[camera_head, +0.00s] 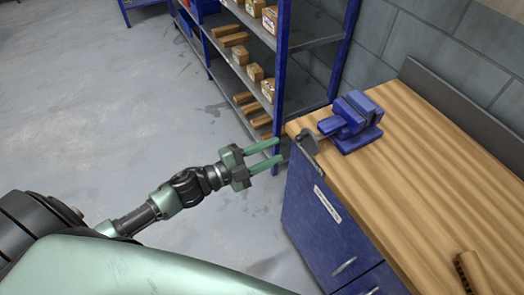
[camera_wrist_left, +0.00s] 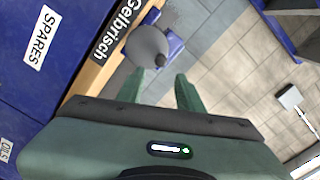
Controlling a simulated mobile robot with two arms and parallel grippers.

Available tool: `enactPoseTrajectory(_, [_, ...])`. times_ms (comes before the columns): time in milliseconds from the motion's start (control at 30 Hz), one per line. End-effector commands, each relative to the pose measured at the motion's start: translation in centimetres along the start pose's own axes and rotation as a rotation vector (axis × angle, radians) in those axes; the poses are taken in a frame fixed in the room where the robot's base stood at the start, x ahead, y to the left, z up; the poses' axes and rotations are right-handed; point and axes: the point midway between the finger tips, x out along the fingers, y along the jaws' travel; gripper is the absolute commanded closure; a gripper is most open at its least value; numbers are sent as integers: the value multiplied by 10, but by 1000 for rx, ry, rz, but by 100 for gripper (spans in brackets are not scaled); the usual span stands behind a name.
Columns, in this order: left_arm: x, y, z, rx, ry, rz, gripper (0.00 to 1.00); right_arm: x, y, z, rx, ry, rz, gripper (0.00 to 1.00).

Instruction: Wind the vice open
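The blue vice (camera_head: 352,122) sits at the far left corner of the wooden workbench. Its grey front end (camera_head: 308,143) juts past the bench's edge. In the left wrist view a round grey knob-like part (camera_wrist_left: 148,45) shows in front of the blue vice body (camera_wrist_left: 176,44). My left gripper (camera_head: 280,150) is level with the bench corner, just left of the vice front. Its two green fingers are apart with nothing between them. In the wrist view the fingertips (camera_wrist_left: 158,76) point at the grey part, seemingly short of it. My right gripper is not in view.
The wooden workbench (camera_head: 430,190) has blue cabinets (camera_head: 325,225) below it. A blue shelf rack (camera_head: 284,60) with several boxes stands behind my left gripper. A brown object (camera_head: 470,270) lies on the near bench top. The floor (camera_head: 110,110) at left is clear.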

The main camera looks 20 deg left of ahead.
Motion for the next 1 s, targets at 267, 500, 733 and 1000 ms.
enactPoseTrajectory(267, [35, -1, 1, 2, -1, -2, 64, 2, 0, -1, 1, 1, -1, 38])
enactPoseTrajectory(500, [58, -1, 1, 1, -2, -1, 64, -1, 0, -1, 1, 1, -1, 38])
enactPoseTrajectory(733, [68, 1, 2, 34, -3, 0, 64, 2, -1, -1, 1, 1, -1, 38])
enactPoseTrajectory(1000, [68, 3, 3, 542, -2, 1, 64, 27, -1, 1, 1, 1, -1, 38])
